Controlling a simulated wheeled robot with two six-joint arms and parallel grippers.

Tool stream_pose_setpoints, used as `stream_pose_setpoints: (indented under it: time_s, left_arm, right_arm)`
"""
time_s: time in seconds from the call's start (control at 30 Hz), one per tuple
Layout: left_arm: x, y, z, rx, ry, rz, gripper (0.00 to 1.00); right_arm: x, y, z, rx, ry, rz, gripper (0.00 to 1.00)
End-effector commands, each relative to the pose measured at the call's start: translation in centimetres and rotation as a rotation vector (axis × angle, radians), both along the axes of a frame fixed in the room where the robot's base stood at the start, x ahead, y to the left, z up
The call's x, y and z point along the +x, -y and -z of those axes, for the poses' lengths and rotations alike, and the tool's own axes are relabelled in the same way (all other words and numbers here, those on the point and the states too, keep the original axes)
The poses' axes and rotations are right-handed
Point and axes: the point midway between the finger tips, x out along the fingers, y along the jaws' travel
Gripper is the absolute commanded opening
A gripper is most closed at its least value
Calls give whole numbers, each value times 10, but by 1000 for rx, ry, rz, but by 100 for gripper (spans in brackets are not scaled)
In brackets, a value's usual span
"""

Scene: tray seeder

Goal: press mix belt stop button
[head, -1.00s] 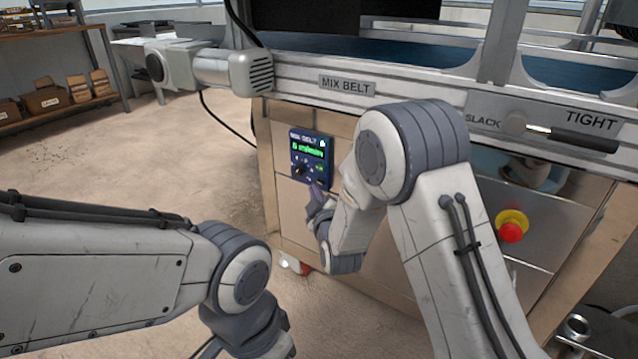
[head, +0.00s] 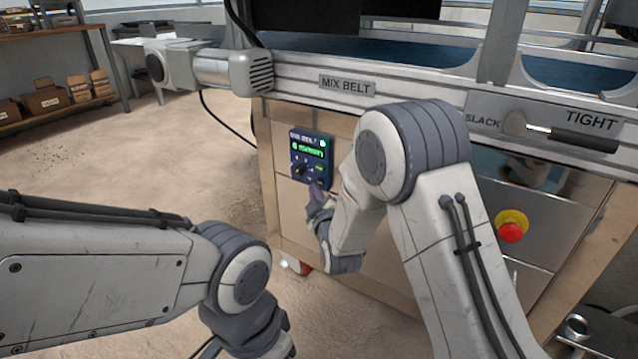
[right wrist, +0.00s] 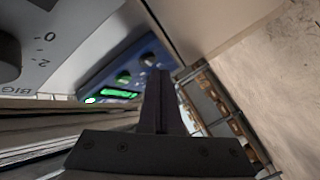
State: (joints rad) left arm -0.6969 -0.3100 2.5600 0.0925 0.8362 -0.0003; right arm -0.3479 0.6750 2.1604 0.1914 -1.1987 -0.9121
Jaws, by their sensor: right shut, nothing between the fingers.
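The blue mix belt control panel (head: 312,146) is on the front of the cabinet below the MIX BELT label (head: 347,86). It has a lit green display (head: 309,149), a dark knob (head: 299,169) and small controls too blurred to read. My right gripper (head: 318,189) is shut and empty, with its tip at the panel's lower edge; I cannot tell whether it touches. In the right wrist view the shut fingers (right wrist: 157,78) point toward the panel (right wrist: 108,68), whose green display (right wrist: 120,93) is left of them.
A red mushroom button on a yellow base (head: 512,226) is on the cabinet at right. A belt motor (head: 215,68) juts out at upper left. A SLACK/TIGHT lever (head: 580,142) is at right. Shelves with boxes (head: 45,100) stand far left; the floor between is open.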

Motion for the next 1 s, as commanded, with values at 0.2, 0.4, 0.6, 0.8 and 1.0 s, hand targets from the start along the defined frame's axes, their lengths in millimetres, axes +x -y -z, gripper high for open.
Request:
stream_pose_setpoints:
  time_s: [0.2,0.4,0.6,0.8,1.0]
  left_arm:
    - [0,0,0,0,0,0,69]
    - [0,0,0,0,0,0,69]
    - [0,0,0,0,0,0,69]
    - [0,0,0,0,0,0,69]
    - [0,0,0,0,0,0,69]
  right_arm:
    - [0,0,0,0,0,0,0]
    - [2,2,0,0,0,1,0]
    - [7,5,0,1,-1,1,0]
    - [7,5,0,0,0,0,0]
    - [8,6,0,0,0,0,0]
